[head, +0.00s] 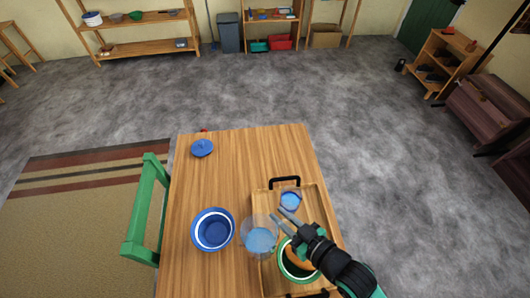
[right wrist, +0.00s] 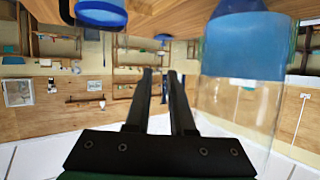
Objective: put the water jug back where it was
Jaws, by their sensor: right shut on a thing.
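The water jug (head: 259,240) is clear with blue water inside. In the head view it is over the table between the blue bowl and the tray. My right gripper (head: 281,218) is at the jug's right side, shut on it. The exact spot of the grip is hard to make out. In the right wrist view, which is upside down, the jug (right wrist: 243,55) stands large to the right of the close-set fingers (right wrist: 160,75). It looks upright; I cannot tell whether its base touches anything. My left gripper is not in view.
The wooden tray (head: 262,205) has a black handle and holds a glass of blue water (head: 291,201) and a green-rimmed bowl (head: 287,268). A blue bowl (head: 213,230) and blue lid (head: 202,148) are on the table (head: 250,150). A green chair (head: 143,215) is left.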

